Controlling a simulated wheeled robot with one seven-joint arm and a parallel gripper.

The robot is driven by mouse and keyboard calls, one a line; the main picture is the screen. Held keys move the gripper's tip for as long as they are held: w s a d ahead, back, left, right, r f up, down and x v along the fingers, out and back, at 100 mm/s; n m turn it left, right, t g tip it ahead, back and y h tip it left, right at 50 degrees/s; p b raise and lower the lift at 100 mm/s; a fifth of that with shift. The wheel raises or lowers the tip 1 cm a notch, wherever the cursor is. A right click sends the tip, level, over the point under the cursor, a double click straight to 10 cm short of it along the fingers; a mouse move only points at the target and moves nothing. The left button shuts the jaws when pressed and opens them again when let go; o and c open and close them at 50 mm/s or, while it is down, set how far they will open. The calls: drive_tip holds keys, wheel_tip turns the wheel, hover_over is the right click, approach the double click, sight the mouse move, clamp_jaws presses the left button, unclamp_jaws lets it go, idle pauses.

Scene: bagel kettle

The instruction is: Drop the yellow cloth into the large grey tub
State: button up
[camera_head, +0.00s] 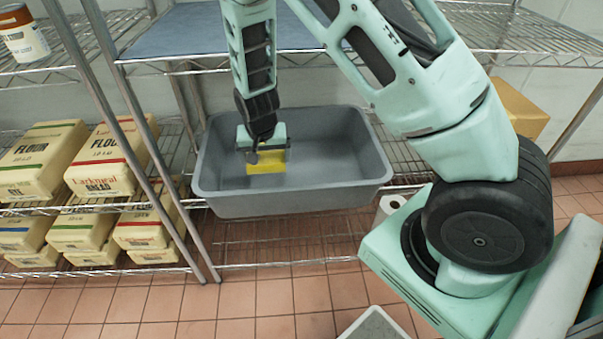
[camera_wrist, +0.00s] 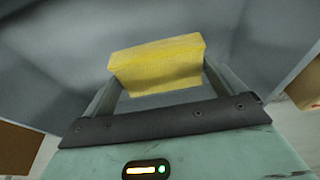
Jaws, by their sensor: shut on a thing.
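The large grey tub (camera_head: 290,203) sits on a wire shelf in the middle of the head view. Its grey inside (camera_wrist: 255,60) fills much of the wrist view. My gripper (camera_head: 266,160) is down inside the tub's outline, left of its middle. It is shut on the yellow cloth (camera_head: 270,178), which looks like a folded block. In the wrist view the cloth (camera_wrist: 158,65) sits between the fingertips. I cannot tell whether the cloth touches the tub floor.
Several flour bags (camera_head: 105,165) fill the shelves at the left, beside metal rack posts. A wire shelf with a blue-grey sheet (camera_head: 185,32) hangs above and behind the tub. A yellow box (camera_head: 522,108) stands at the right. A white roll (camera_head: 390,205) is near the tub's right front.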

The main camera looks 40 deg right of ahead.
drive_tip(key=s+d, duration=0.6)
drive_tip(key=d, duration=0.2)
drive_tip(key=b, duration=0.1)
approach(303, 175)
drive_tip(key=shift+s+a+f, duration=0.45)
drive_tip(key=shift+f, duration=0.3)
drive_tip(key=shift+s+a+f, duration=0.4)
drive_tip(key=shift+s+f, duration=0.1)
drive_tip(key=shift+f, duration=0.25)
drive_tip(key=shift+f, duration=0.1)
drive_tip(key=shift+f+b, duration=0.45)
drive_tip(key=shift+f, duration=0.05)
drive_tip(key=o, duration=0.6)
